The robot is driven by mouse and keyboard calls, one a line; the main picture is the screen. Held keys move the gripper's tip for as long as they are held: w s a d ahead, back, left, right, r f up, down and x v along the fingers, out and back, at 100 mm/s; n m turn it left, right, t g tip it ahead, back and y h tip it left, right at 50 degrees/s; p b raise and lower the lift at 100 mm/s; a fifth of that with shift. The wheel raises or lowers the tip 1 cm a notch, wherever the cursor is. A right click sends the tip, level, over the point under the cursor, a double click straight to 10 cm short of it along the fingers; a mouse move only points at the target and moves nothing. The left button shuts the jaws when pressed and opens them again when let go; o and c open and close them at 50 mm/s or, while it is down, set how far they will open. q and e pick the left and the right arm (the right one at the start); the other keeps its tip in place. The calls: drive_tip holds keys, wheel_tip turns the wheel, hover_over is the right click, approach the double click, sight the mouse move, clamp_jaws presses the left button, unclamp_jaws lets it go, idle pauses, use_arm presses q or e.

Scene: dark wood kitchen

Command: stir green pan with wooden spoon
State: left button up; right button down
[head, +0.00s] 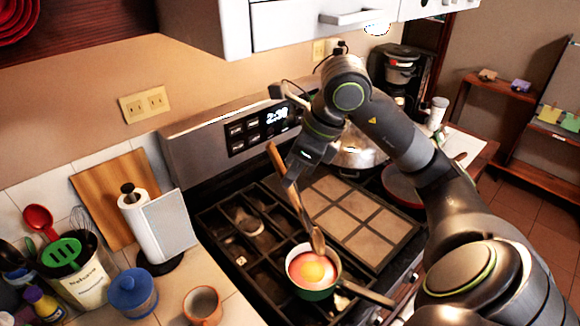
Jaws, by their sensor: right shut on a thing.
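The green pan (317,294) sits on the front of the stove, with its handle pointing to the lower right. It holds reddish contents with a yellow round patch like an egg yolk. The wooden spoon (298,203) is tilted, its upper end to the upper left and its bowl at the back right rim of the pan. My right gripper (289,183) is shut on the wooden spoon partway along its handle, above the stove. Whether the spoon bowl touches the contents is hard to tell. My left gripper is not in view.
A silver pot (362,157) stands at the back, partly behind my right arm. A paper towel roll (146,225), blue jar (134,293), orange cup (203,305) and utensil crock (83,285) stand on the left counter.

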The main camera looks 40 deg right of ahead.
sight(293, 190)
drive_tip(key=shift+s+f+b, duration=0.1)
drive_tip(key=shift+f+b, duration=0.25)
drive_tip(key=shift+f, duration=0.35)
wheel_tip(293, 190, down, 3)
drive_tip(key=shift+f+b, duration=0.1)
drive_tip(key=shift+b, duration=0.75)
wheel_tip(293, 190, down, 6)
drive_tip(key=b, duration=0.6)
drive_tip(key=shift+r, duration=0.2)
drive_tip(key=shift+d, duration=0.15)
